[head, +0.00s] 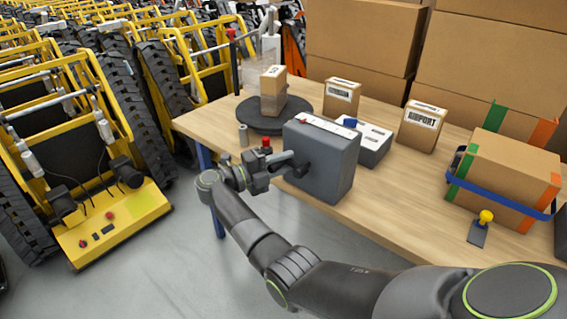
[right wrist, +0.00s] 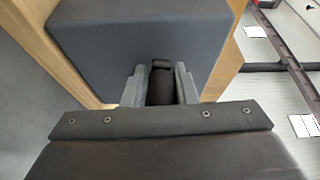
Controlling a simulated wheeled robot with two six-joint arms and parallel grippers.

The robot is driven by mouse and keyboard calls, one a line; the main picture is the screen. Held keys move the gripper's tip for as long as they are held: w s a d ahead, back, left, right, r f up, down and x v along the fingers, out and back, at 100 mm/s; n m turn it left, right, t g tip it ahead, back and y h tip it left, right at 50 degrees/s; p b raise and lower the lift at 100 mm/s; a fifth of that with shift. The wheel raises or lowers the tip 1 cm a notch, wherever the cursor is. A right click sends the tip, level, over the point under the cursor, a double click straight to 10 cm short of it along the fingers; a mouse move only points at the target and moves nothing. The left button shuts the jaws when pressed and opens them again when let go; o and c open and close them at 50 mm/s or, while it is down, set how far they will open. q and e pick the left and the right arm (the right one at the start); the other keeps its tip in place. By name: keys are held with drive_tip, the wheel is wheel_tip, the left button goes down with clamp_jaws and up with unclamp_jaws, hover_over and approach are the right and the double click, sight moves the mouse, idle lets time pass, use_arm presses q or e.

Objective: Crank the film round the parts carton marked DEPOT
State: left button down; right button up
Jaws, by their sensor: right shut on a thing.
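A brown carton (head: 271,92) stands upright on a round dark turntable (head: 261,117) at the table's far left, with clear film at its left side. Its label is too small to read. A dark grey crank housing (head: 318,165) stands at the table's near edge, in front of the turntable. My right gripper (head: 296,168) is at the housing's left face, shut on the crank's black handle (right wrist: 161,86). In the right wrist view, the handle sits between both fingers (right wrist: 160,88), in front of the grey housing (right wrist: 140,40). My left gripper is not in view.
Two small labelled cartons (head: 342,97) (head: 421,127) stand behind, with a low box with a blue button (head: 364,143). A large carton with a blue strap (head: 510,175) and a yellow-knobbed tool (head: 480,229) are at right. Yellow tracked carriers (head: 110,215) fill the left.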

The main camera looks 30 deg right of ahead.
drive_tip(key=shift+w+r, duration=0.1)
drive_tip(key=shift+r, duration=0.2)
drive_tip(key=o, duration=0.8)
drive_tip(key=shift+d, duration=0.1)
drive_tip(key=shift+o, duration=0.7)
drive_tip(key=shift+f, duration=0.1)
